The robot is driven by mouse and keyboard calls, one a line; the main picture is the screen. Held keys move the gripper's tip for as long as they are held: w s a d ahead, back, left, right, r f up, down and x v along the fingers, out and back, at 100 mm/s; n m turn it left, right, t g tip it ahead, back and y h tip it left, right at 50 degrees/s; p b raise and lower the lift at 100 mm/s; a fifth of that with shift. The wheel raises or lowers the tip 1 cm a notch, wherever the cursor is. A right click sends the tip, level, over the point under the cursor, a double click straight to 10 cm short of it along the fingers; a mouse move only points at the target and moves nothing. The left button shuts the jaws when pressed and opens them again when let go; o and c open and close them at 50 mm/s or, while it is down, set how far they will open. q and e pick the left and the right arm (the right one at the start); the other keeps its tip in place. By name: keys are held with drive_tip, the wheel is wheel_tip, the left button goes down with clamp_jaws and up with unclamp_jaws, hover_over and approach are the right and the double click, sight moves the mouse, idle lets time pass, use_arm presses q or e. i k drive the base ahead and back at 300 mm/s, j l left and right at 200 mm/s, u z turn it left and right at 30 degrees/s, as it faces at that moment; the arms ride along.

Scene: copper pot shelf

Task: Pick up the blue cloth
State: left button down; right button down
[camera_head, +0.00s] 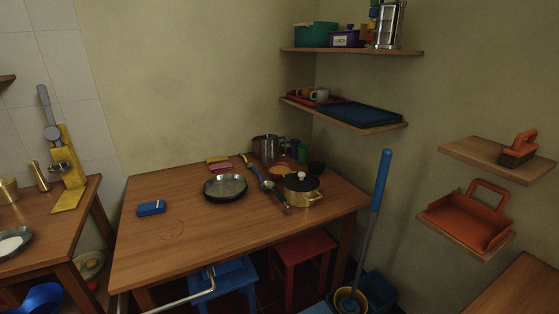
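A small blue folded item (151,208), which looks like the blue cloth, lies flat on the left part of the wooden table (150,253). The table around it is clear. Neither of my grippers shows in the head view, so nothing is seen touching the cloth.
A mop (371,220) stands at the table's right end. A metal rail (185,301) shows at the front edge.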

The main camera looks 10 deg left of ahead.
sight(150, 208)
drive_tip(key=u, duration=1.25)
